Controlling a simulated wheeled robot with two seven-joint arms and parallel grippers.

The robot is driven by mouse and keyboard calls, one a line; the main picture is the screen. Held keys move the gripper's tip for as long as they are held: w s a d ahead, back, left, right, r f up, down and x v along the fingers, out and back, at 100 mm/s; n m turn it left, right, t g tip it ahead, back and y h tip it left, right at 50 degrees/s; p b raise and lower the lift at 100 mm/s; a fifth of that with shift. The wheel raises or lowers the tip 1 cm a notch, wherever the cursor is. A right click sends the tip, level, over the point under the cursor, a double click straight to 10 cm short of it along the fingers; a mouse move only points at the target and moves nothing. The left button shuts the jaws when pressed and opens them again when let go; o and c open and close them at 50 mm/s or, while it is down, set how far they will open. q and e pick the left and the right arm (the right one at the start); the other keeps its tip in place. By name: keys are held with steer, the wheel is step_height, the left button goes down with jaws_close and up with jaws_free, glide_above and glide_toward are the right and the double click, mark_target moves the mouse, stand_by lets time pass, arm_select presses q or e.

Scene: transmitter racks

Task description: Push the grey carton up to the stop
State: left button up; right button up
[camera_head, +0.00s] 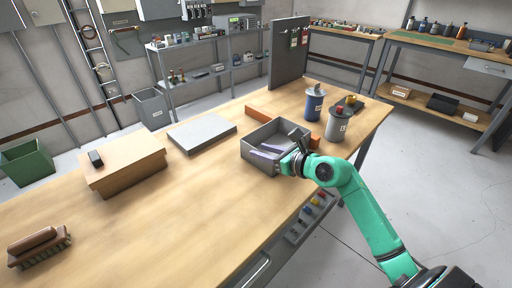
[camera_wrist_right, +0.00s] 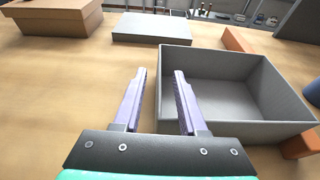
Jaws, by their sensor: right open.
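The grey carton, an open-topped box (camera_head: 249,153), sits on the wooden bench; it also fills the right of the right wrist view (camera_wrist_right: 240,129). A low orange bar (camera_head: 262,112) lies behind it, and an orange block (camera_head: 314,142) stands by its right side; I cannot tell which is the stop. My right gripper (camera_head: 266,152) is at the carton's near side. Its two purple fingers are apart with nothing between them (camera_wrist_right: 158,88). My left gripper is not in view.
A flat grey slab (camera_head: 202,132) and a brown box (camera_head: 125,165) lie left of the carton. A blue canister (camera_head: 313,103) and a grey canister (camera_head: 338,124) stand to its right. A brush (camera_head: 39,246) lies at the left. The bench's front middle is clear.

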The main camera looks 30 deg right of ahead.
mark_target(255, 149)
steer(key=x, duration=0.3)
steer(key=shift+w+a, duration=0.1)
steer(key=shift+w, duration=0.1)
jaws_close()
stand_by(1.2)
jaws_free()
